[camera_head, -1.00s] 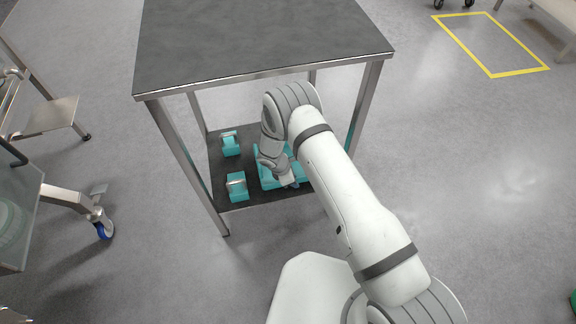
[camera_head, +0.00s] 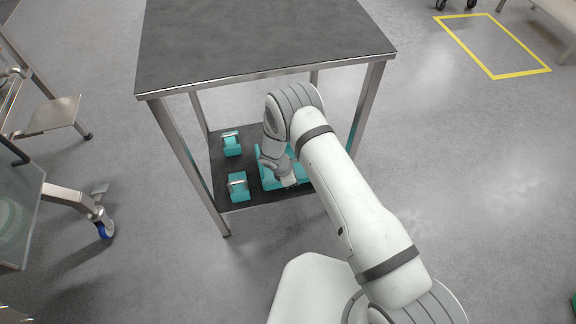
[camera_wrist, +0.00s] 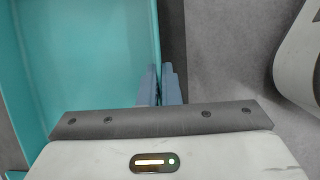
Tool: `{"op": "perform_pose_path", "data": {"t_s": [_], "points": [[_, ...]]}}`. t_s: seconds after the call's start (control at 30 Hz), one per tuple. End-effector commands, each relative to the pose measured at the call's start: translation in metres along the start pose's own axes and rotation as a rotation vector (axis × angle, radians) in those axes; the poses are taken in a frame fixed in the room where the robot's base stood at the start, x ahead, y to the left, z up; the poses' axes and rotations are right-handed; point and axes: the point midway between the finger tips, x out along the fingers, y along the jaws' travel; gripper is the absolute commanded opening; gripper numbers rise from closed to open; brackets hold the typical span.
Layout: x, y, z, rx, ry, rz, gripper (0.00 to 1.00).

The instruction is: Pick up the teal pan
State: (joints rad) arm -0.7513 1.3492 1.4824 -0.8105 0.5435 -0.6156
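The teal pan (camera_head: 268,181) sits on the dark lower shelf of the table, partly hidden behind my arm. In the wrist view the pan (camera_wrist: 85,50) fills the left side as a shallow tray with a thin raised wall. My gripper (camera_wrist: 160,78) has its two blue-grey fingers close together, one on each side of that right-hand wall, closed on it. In the head view my gripper (camera_head: 291,183) is at the pan's near right part, mostly covered by my wrist.
Two smaller teal items (camera_head: 232,145) (camera_head: 239,187) stand on the shelf left of the pan. The grey tabletop (camera_head: 260,40) overhangs the shelf, with metal legs (camera_head: 190,165) at its corners. A wheeled cart (camera_head: 85,205) is at the left.

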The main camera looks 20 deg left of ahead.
Motion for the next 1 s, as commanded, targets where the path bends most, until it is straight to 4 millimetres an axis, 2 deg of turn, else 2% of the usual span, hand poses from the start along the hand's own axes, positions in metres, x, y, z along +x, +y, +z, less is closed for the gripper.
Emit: {"op": "perform_pose_path", "data": {"t_s": [0.27, 0.57, 0.77, 1.0], "points": [[-0.004, 0.001, 0.001, 0.000, 0.000, 0.002, 0.00], [-0.035, 0.001, 0.013, 0.000, 0.001, 0.003, 0.00], [-0.035, -0.039, 0.013, -0.007, -0.001, -0.001, 0.00], [-0.034, -0.104, 0.012, -0.010, -0.001, -0.002, 0.00]]}}
